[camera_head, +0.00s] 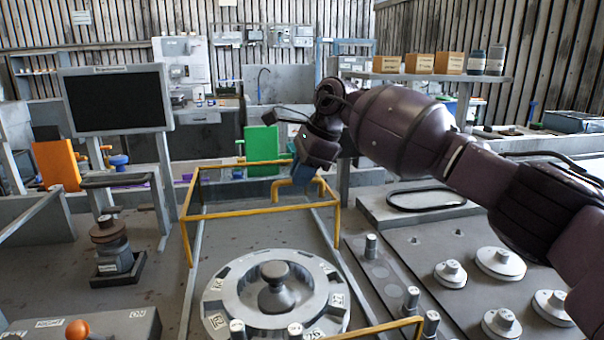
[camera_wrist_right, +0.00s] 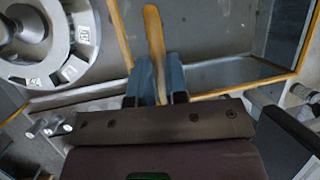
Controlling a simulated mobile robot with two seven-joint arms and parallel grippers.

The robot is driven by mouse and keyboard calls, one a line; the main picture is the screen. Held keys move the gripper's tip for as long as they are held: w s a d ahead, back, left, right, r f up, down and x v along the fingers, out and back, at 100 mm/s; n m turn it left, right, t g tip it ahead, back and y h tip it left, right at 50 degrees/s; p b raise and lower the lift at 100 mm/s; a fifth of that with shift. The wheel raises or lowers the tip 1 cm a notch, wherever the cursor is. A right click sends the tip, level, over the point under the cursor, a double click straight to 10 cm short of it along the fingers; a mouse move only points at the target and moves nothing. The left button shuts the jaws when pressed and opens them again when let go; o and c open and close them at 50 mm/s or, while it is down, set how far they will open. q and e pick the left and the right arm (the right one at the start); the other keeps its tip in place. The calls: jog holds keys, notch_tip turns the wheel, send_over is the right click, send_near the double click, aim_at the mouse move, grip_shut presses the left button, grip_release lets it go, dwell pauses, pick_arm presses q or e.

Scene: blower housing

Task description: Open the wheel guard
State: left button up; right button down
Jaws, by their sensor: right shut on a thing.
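The wheel guard (camera_head: 250,212) is a yellow tube frame around the far side of the grey wheel (camera_head: 222,290). The wheel is a round ring with labelled plates and a central knob, and part of it shows in the right wrist view (camera_wrist_right: 52,72). A yellow handle (camera_head: 281,186) stands at the guard's far side. My right gripper (camera_head: 302,180) reaches it from above. In the right wrist view the blue-grey fingers (camera_wrist_right: 160,84) are shut on the yellow handle (camera_wrist_right: 154,40), one on each side. My left gripper is out of view.
Round grey knobs (camera_head: 500,262) stand on the plate at the right. A black screen (camera_head: 116,100) stands at the back left, with a small dark pedestal (camera_head: 113,255) below it. A panel with an orange knob (camera_head: 77,329) is at the lower left. A yellow bar (camera_head: 375,329) crosses the near right.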

jog(key=c, duration=1.1)
grip_release()
jog(key=shift+w+a+r, duration=0.1)
jog(key=shift+w, duration=0.15)
jog(key=shift+r, duration=0.1)
jog(key=p+v, duration=0.1)
jog(key=v, duration=0.9)
jog(key=shift+s+d+r, duration=0.1)
jog(key=shift+d+r, duration=0.15)
jog(key=shift+r, duration=0.1)
jog(key=shift+f, duration=0.1)
